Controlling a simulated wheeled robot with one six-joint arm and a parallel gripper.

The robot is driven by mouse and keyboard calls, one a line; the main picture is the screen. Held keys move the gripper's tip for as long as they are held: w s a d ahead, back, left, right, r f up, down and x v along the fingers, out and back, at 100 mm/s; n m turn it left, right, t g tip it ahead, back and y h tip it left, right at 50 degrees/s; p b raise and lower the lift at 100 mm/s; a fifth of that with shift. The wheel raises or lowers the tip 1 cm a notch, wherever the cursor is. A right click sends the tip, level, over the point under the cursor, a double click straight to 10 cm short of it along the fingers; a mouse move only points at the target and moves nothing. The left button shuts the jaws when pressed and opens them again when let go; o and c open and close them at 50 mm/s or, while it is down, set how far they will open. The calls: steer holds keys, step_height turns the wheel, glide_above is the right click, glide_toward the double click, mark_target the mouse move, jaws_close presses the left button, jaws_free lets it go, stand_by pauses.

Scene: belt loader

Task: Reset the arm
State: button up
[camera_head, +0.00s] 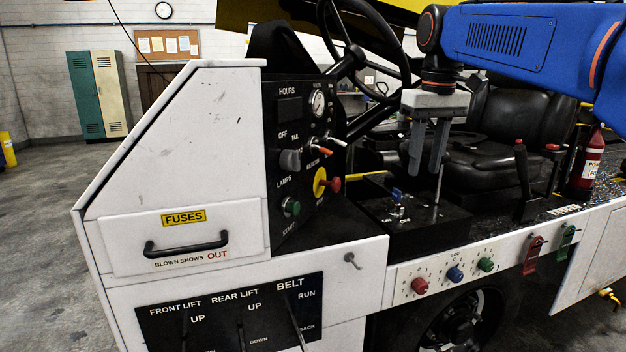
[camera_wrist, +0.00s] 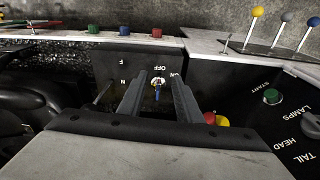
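My blue arm (camera_head: 510,40) reaches in from the upper right in the head view. It ends in my gripper (camera_head: 424,171), which points down above the black switch box (camera_head: 432,235) beside the seat. The two grey fingers stand apart with nothing between them. In the wrist view my gripper (camera_wrist: 158,78) is also open. A blue-tipped toggle (camera_wrist: 158,94), marked OFF and ON, shows between the fingers there, seen beyond them. In the head view this toggle (camera_head: 397,194) stands on the box, below and left of the fingertips, apart from them.
The dash panel (camera_head: 305,150) with knobs and the steering wheel (camera_head: 370,50) stand left of my gripper. A thin upright lever (camera_head: 438,185) is close by the fingers. A black seat (camera_head: 510,125) and a fire extinguisher (camera_head: 587,165) are to the right.

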steer(key=s+d+f+m+t, duration=0.1)
steer(key=s+d+f, duration=0.1)
steer(key=s+f, duration=1)
steer(key=s+d+f+m+t, duration=0.1)
steer(key=s+d+f+t, duration=0.1)
steer(key=s+f, duration=1.1)
step_height(320, 180, down, 4)
steer(key=shift+s+f+m+t, duration=0.15)
steer(key=shift+f+m+t, duration=0.15)
steer(key=shift+m, duration=0.1)
